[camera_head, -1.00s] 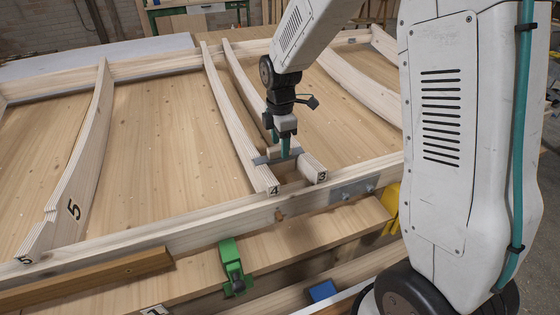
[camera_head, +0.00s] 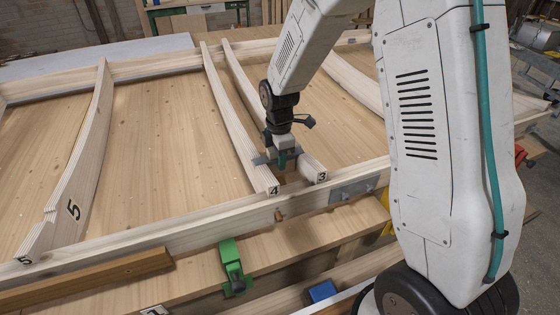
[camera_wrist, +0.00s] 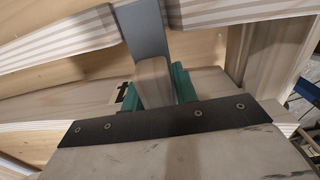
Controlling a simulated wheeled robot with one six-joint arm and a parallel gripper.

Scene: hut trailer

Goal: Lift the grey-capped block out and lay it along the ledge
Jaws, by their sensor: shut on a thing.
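In the head view, my gripper (camera_head: 284,160) is down between the front ends of the ribs marked 4 (camera_head: 273,189) and 3 (camera_head: 321,176). In the wrist view, the teal fingers of my gripper (camera_wrist: 156,88) are shut on the wooden upright of the grey-capped block (camera_wrist: 153,75). A flat grey strip (camera_wrist: 148,28) runs away behind it. The block's lower part is hidden. A wooden ledge (camera_head: 200,268) runs along the front, below the frame rail.
The front rail (camera_head: 235,210) carries a wooden peg (camera_head: 279,215) and a metal plate (camera_head: 352,190). A green clamp (camera_head: 233,266) stands on the ledge, with a brown strip (camera_head: 90,280) to its left. A blue piece (camera_head: 322,291) lies lower down. Rib 5 (camera_head: 75,205) is far left.

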